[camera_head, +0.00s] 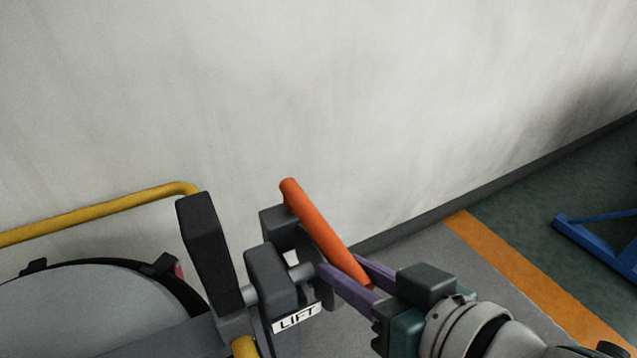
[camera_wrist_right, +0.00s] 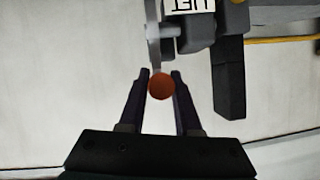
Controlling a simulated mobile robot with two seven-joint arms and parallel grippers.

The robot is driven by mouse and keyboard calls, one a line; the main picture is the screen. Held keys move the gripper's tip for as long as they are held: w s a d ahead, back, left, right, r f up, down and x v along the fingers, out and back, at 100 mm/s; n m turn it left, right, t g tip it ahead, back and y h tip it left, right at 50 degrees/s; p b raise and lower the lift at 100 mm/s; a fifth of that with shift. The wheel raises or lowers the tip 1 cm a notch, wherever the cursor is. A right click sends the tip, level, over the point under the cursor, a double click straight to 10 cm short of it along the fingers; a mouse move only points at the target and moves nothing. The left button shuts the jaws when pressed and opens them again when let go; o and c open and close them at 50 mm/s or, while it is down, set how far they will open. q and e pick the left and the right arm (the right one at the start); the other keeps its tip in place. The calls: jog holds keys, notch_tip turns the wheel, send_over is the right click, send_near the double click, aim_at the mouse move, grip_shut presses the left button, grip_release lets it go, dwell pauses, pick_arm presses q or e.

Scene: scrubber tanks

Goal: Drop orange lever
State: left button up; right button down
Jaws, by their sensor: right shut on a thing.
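The orange lever (camera_head: 322,232) is a straight orange bar on a dark bracket beside a white label reading LIFT (camera_head: 297,318). It slants in the head view, its upper end to the left and its lower end to the right. My right gripper (camera_head: 342,276) has its purple fingers at the lever's lower part. In the right wrist view the lever (camera_wrist_right: 160,87) shows end-on as an orange disc between the two fingertips (camera_wrist_right: 160,76). The right gripper is shut on the lever. My left gripper is not in view.
A black lever (camera_head: 209,250) stands left of the LIFT bracket. A yellow rail (camera_head: 100,214) and a round grey tank lid (camera_head: 90,310) are at the left. A pale wall (camera_head: 330,90) rises behind. Blue metalwork (camera_head: 600,240) stands at the right, beyond an orange floor stripe (camera_head: 530,285).

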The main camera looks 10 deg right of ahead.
jog(key=shift+d+f, duration=0.1)
jog(key=shift+f, duration=0.15)
jog(key=c, duration=0.9)
grip_release()
jog(key=shift+c, duration=0.2)
jog(key=o, duration=0.3)
jog(key=shift+r, duration=0.15)
jog(key=shift+o, duration=0.2)
jog(key=p+v, duration=0.3)
jog(key=v, duration=0.6)
jog(key=shift+s, duration=0.35)
jog(key=shift+d+r, duration=0.1)
jog(key=shift+r, duration=0.05)
